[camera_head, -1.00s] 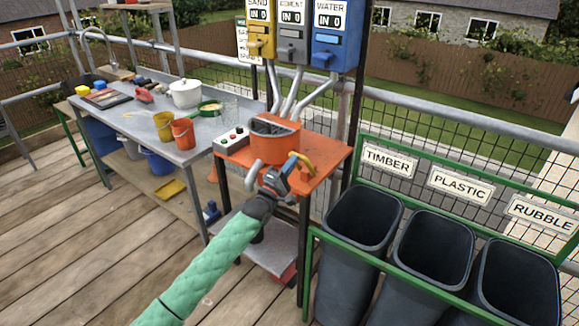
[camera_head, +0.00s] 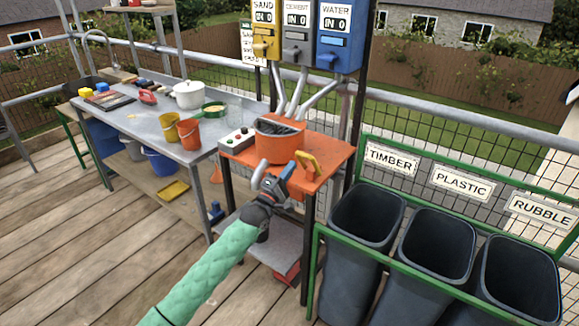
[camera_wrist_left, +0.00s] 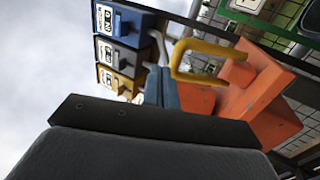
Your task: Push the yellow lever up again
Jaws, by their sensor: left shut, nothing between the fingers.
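The yellow lever (camera_head: 308,161) is a bent bar on the right side of the orange mixer (camera_head: 276,148), on the orange stand. It also shows in the left wrist view (camera_wrist_left: 204,47), just ahead and to the right of the fingertips. My left gripper (camera_head: 288,169) is shut and empty, just left of the lever and slightly lower. Its blue fingers (camera_wrist_left: 161,86) are together in the wrist view, with a small apparent gap to the lever. The mixer's drum holds dark material. My right gripper is not in view.
A control box (camera_head: 236,139) with buttons sits left of the mixer. Sand, cement and water dispensers (camera_head: 297,35) hang above it with grey pipes. Dark bins (camera_head: 363,222) in a green frame stand to the right. A metal workbench (camera_head: 150,126) with buckets stands to the left.

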